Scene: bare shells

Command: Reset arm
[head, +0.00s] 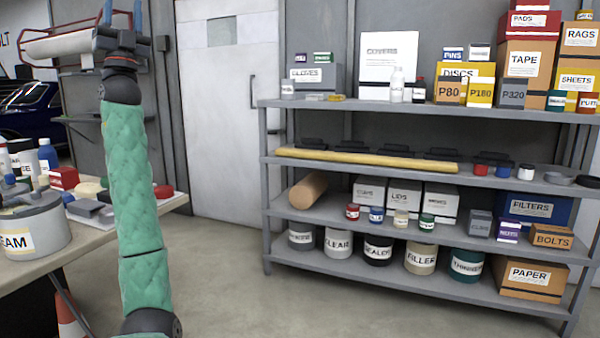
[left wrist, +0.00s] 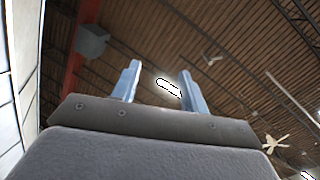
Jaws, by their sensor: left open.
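The left wrist view looks up at the ceiling. There my left gripper (left wrist: 158,85) shows two pale blue fingers spread apart, with nothing between them. My right gripper is in neither view.
A grey shelf unit (head: 420,284) with boxes, cans and jars stands on the right. A table (head: 173,202) holding a grey pot (head: 40,222) and bottles stands at the left, close to my arm. An orange cone (head: 68,318) is below it. The floor (head: 225,275) between is clear.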

